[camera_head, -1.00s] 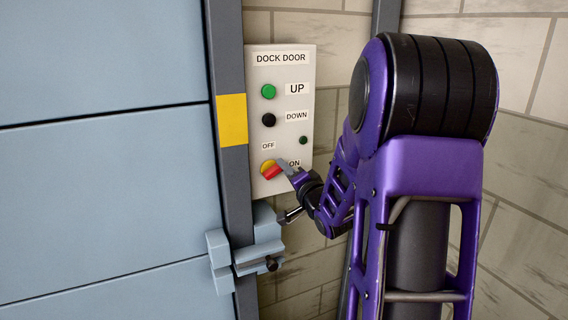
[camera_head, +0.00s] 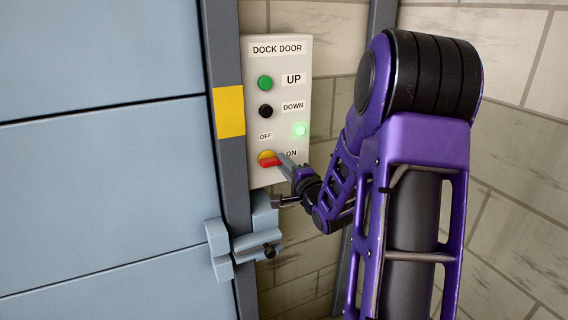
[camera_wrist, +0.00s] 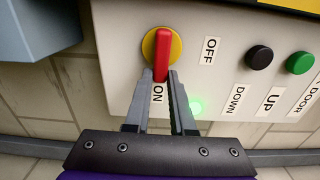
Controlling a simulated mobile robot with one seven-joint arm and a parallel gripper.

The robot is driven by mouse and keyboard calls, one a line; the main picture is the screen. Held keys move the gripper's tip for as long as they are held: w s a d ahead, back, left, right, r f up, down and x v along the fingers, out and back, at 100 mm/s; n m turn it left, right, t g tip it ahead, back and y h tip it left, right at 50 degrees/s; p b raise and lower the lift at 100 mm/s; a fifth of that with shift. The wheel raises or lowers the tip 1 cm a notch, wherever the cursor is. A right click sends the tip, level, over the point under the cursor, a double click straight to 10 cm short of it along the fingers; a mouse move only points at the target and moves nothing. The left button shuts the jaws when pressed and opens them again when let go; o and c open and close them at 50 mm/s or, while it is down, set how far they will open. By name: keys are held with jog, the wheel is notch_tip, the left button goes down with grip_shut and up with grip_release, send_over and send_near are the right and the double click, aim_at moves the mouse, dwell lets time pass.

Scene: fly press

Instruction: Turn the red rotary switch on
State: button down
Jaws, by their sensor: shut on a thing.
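The red rotary switch (camera_head: 270,161) sits on a yellow disc low on the white DOCK DOOR panel (camera_head: 291,55). In the head view its red handle lies nearly level, toward the ON label. In the wrist view the red handle (camera_wrist: 161,52) points at the ON label (camera_wrist: 157,93), away from the OFF label (camera_wrist: 209,50). My gripper (camera_wrist: 166,76) has its two grey fingers at the handle's end, one on each side, shut on it. In the head view my gripper (camera_head: 284,163) reaches the switch from the right. The small indicator light (camera_head: 300,130) glows green.
A green UP button (camera_head: 265,83) and a black DOWN button (camera_head: 266,111) are above the switch. A blue-grey latch bracket (camera_head: 245,250) juts out just below the panel. The blue dock door (camera_head: 100,190) is at left, a block wall at right.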

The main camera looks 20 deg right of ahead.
jog(key=c, duration=0.8)
grip_release()
jog(key=shift+o, duration=0.2)
